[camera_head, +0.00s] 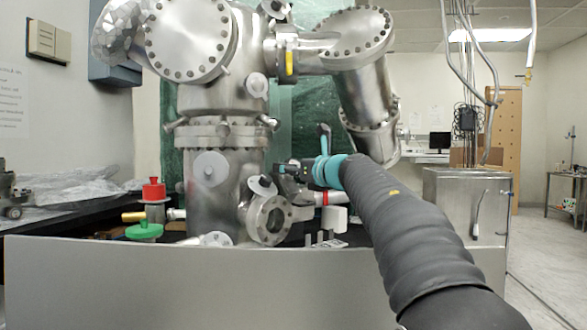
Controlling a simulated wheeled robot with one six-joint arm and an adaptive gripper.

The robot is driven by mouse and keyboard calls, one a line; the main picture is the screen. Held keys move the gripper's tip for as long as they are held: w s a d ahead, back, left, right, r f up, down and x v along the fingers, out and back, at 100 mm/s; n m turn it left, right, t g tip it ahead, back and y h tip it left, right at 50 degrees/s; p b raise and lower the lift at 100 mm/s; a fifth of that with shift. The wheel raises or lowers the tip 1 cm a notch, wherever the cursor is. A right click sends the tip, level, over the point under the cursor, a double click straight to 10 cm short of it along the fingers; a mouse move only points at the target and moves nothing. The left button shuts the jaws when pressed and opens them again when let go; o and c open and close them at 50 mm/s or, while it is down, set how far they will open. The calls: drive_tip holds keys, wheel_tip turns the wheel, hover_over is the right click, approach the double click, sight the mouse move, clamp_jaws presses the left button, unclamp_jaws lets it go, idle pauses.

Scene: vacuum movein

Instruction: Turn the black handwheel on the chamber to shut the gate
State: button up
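The steel vacuum chamber (212,105) stands upright left of centre, with bolted round flanges and several ports. My arm reaches in from the lower right, and its teal wrist ends beside the chamber's right side. My gripper (284,172) is the small dark shape left of the wrist, close to the chamber. Its fingers are too small and dark to tell open from shut. I cannot make out the black handwheel clearly; it may be hidden by my gripper or blend with the dark parts there. I cannot tell whether the gripper touches anything.
A red knob (153,190) and a green handwheel (144,230) sit left of the chamber. A low grey panel (180,285) runs across the front. A round viewport flange (268,219) juts out below my gripper. A metal box (465,205) stands right; floor is clear at far right.

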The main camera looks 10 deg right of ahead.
drive_tip(key=shift+c, duration=0.2)
drive_tip(key=c, duration=1.1)
drive_tip(key=shift+r+m+h+p, duration=0.1)
drive_tip(key=shift+m+h+p, duration=0.2)
drive_tip(key=shift+m+p, duration=0.15)
drive_tip(key=m+h+p, duration=0.1)
drive_tip(key=p, duration=0.1)
drive_tip(key=m+h+p, duration=0.1)
drive_tip(key=m, duration=0.1)
drive_tip(key=shift+a+r+t+h+p, duration=0.1)
drive_tip(key=shift+r+t+h+p, duration=0.1)
drive_tip(key=shift+t+h+p, duration=0.15)
drive_tip(key=m+h+p, duration=0.2)
drive_tip(key=p, duration=0.1)
drive_tip(key=shift+m, duration=0.35)
drive_tip(key=shift+f+m+h+p, duration=0.25)
drive_tip(key=shift+m+h+p, duration=0.3)
drive_tip(key=shift+m+p, duration=0.35)
